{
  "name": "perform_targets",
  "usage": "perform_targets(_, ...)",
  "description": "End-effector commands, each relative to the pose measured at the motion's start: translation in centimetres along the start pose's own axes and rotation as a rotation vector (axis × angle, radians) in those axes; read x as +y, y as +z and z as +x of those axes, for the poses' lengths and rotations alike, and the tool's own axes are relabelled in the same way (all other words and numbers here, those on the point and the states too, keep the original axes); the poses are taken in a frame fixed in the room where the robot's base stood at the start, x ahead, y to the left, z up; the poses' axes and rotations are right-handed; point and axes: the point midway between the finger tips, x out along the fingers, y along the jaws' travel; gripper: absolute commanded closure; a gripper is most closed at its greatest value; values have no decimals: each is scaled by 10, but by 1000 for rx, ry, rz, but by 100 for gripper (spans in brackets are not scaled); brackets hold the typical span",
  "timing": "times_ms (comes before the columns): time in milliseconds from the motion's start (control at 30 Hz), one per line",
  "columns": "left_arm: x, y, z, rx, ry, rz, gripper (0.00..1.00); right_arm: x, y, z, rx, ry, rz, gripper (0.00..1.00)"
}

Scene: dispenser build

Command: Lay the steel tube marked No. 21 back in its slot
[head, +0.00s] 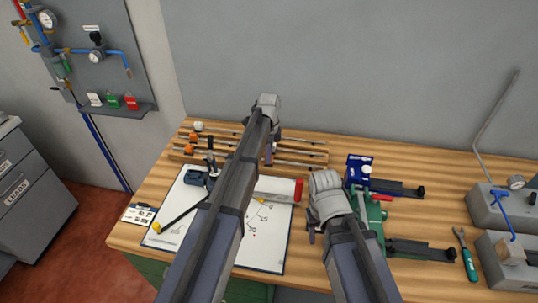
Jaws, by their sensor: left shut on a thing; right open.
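A wooden rack (315,145) with several long slots lies at the back of the workbench. Steel tubes lie in or over it, some with orange or white end pieces (194,138) at the left; no number is readable. My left gripper (268,157) is over the right half of the rack, shut on what looks like a steel tube (297,163). My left arm hides its middle, so I cannot tell whether it rests in a slot. My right gripper (312,232) is open and empty, low over the bench at the right edge of the drawing sheet.
A drawing board with a white sheet (270,225) lies in front of the rack, with a red-ended roll (297,190) and a blue tool (195,177) on it. Blue and green clamps (358,172) stand to the right. Grey blocks (500,207) and a green-handled wrench (469,262) are further right.

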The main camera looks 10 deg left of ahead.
Motion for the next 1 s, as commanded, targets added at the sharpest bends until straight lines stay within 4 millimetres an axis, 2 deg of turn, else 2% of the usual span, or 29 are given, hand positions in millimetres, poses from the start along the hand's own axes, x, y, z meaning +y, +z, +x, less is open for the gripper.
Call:
perform_targets(333, 0, 0, 6, 0, 0, 0, 100, -1, 0, 6, 0, 0, 0, 50)
perform_targets(367, 0, 0, 5, 0, 0, 0, 70, 0, 0, 5, 0, 0, 0, 50)
perform_targets(633, 0, 0, 5, 0, -1, 0, 40, 0, 0, 5, 0, 0, 0, 50)
perform_targets(800, -1, 0, 5, 0, -3, 0, 39, 0, 0, 5, 0, 0, 0, 50)
perform_targets(833, -1, 0, 5, 0, -3, 0, 48, 0, 0, 5, 0, 0, 0, 50)
perform_targets(867, -1, 0, 5, 0, -3, 0, 45, 0, 0, 5, 0, 0, 0, 50)
perform_targets(1000, -2, 0, 5, 0, -3, 0, 45, 0, 0, 4, 0, 0, 0, 50)
